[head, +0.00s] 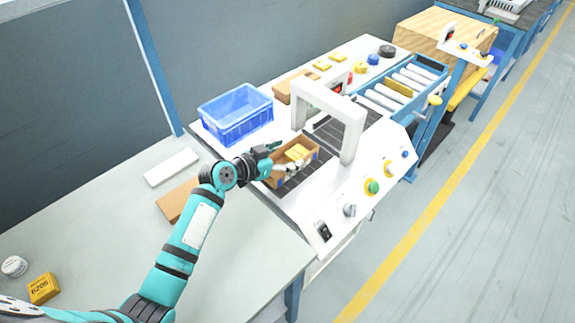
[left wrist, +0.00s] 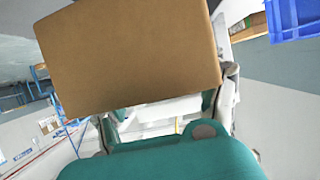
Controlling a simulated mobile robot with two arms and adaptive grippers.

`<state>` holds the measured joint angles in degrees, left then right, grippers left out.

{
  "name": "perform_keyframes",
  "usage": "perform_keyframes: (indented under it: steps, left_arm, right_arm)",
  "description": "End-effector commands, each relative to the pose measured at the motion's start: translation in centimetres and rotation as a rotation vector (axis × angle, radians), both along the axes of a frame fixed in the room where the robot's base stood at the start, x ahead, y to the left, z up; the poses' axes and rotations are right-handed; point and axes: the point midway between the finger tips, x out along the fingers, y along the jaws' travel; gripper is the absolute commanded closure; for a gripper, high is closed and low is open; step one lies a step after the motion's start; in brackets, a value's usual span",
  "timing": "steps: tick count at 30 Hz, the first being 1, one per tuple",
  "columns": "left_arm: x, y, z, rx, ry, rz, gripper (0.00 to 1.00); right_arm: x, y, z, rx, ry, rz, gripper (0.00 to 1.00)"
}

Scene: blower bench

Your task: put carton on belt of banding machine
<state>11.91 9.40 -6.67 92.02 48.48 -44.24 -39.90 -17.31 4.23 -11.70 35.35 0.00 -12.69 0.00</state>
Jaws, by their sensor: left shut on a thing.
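The carton (head: 279,178) is an open brown box with a yellow item inside. It is at the near end of the dark belt (head: 291,186) of the white banding machine (head: 352,132), in front of the white arch. My left gripper (head: 286,170) is shut on the carton at its near side. In the left wrist view the brown carton wall (left wrist: 130,55) fills the upper middle, between the fingers. Whether the carton's base rests on the belt or hovers just above it I cannot tell. My right gripper is not in view.
A blue crate (head: 236,127) stands left of the machine. A roller conveyor (head: 405,84) lies beyond the arch. A flat brown piece (head: 176,201), a white slab (head: 171,167), a yellow box (head: 43,288) and a white roll (head: 14,266) lie on the grey table (head: 110,228).

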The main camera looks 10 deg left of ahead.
Motion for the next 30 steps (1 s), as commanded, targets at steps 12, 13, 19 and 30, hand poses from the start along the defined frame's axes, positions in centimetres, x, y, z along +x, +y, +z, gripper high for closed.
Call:
perform_keyframes:
  steps: [12, 13, 19, 30]
  left_arm:
    - [2.4, -0.1, -2.5, -0.002, 0.0, 0.001, 0.64]
    - [2.4, -0.1, -3.0, -0.003, 0.001, 0.001, 0.64]
    - [2.4, 0.0, -3.7, 0.0, -0.001, 0.001, 0.64]
    - [2.3, 0.0, -4.0, 0.0, 0.002, 0.0, 0.16]
  right_arm:
    - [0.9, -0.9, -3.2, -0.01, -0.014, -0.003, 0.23]
    - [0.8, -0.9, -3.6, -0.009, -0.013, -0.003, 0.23]
    - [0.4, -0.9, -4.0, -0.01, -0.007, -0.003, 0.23]
    - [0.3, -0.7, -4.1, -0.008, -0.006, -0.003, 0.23]
